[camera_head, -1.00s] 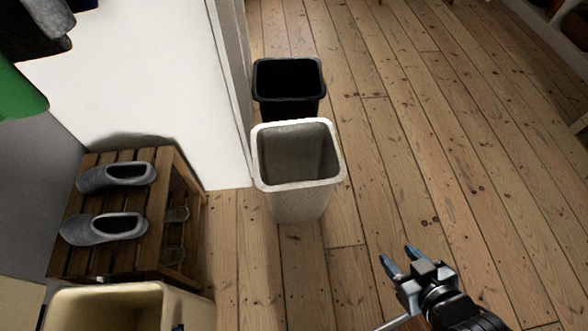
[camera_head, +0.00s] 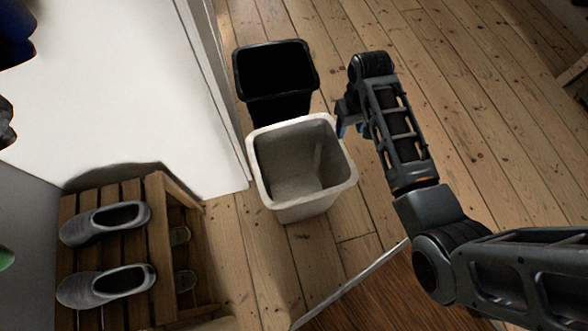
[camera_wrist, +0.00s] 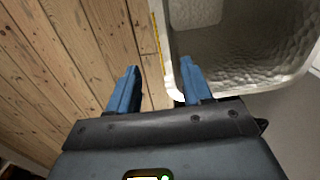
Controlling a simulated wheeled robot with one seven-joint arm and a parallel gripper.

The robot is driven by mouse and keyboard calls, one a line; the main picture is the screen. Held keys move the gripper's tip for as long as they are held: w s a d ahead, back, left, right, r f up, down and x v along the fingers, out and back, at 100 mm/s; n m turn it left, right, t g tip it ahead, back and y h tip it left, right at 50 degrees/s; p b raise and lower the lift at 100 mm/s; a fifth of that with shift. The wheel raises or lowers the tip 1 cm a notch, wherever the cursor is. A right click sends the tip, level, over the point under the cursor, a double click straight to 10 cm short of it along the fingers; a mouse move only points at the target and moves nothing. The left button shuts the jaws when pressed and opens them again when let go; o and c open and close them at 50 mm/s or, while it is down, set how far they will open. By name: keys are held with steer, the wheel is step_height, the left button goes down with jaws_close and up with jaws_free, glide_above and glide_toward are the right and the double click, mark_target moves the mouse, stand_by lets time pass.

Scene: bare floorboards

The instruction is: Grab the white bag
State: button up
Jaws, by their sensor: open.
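The white bag shows as an open white bin-shaped container (camera_head: 303,208) standing upright on the floorboards, and it looks empty. Its near corner, rim and inside wall (camera_wrist: 255,60) fill the upper right of the wrist view. My gripper (camera_head: 346,128) is at the right side of its rim in the head view, partly hidden by my arm. In the wrist view my gripper (camera_wrist: 158,75) is open, with two blue fingers apart. The rim lies between the fingers or just at the right finger; I cannot tell whether they touch.
A black bin (camera_head: 277,80) stands right behind the white one. A white wall panel (camera_head: 120,95) is to the left. A wooden rack (camera_head: 180,205) with grey shoes (camera_head: 106,286) stands at the lower left. Floorboards (camera_head: 480,100) on the right are clear.

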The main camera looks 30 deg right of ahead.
mark_target(343, 145)
steer(key=shift+a+f+b, duration=0.15)
steer(key=shift+f+b, duration=0.65)
steer(key=shift+f, duration=1.15)
steer(key=shift+a+f+b, duration=0.1)
steer(key=shift+f+b, duration=0.7)
steer(key=shift+f, duration=1.15)
steer(key=shift+c, duration=0.2)
jaws_close()
steer(key=shift+r, duration=0.1)
